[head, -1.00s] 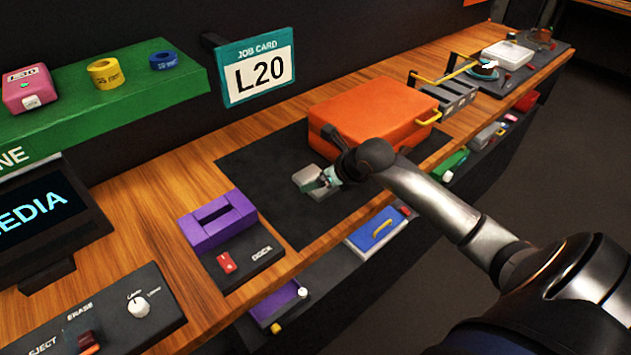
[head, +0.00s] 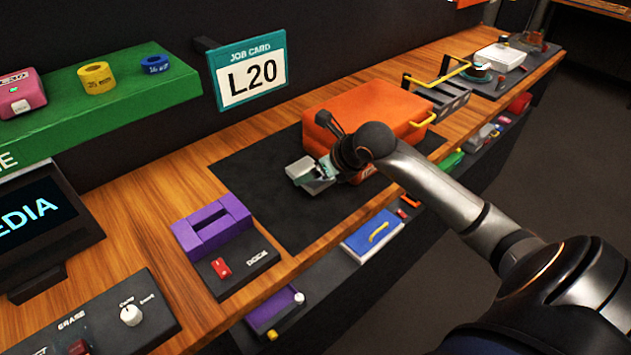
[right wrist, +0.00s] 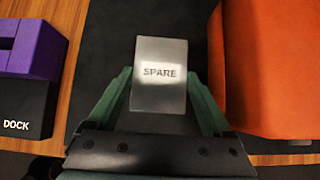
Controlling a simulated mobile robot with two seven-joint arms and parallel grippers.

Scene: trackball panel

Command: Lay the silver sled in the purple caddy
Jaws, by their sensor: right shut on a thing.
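The silver sled is a flat silver-grey block (head: 303,172) marked SPARE, seen face-on in the right wrist view (right wrist: 160,95). My right gripper (head: 320,174) is shut on it, a green finger on each side, and holds it over the dark mat, beside the orange case. The purple caddy (head: 205,226) is a block with a slot-shaped opening in its top, at the rear of the black DOCK base, left of the sled. Its side shows at the left edge of the right wrist view (right wrist: 38,40). My left gripper is not in view.
The orange case (head: 375,108) stands close on the sled's right. A red switch (head: 221,268) sits on the dock base in front of the caddy. A lower shelf holds a blue box (head: 372,235) and another purple item (head: 268,308). The mat (head: 262,205) between caddy and sled is clear.

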